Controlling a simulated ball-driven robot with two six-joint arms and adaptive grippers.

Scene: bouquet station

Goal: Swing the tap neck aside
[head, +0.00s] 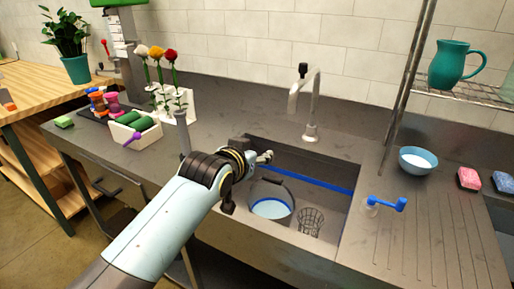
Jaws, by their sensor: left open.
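The tap (311,105) stands behind the sink on the grey counter. Its pale metal neck rises, bends at the top and comes forward to the left, with a dark knob at the bend. My left gripper (266,157) is over the left back part of the sink basin, to the left of the tap and lower than its neck. It is open, small in the picture and apart from the tap. I see nothing between its fingers. My right gripper is not in view.
A bucket (271,207) and a wire basket (311,221) are in the sink. A blue bowl (418,160) and a blue-handled valve (388,203) are on the right. Flowers in a white holder (178,104) stand to the left. A slanted metal post (408,80) rises right of the tap.

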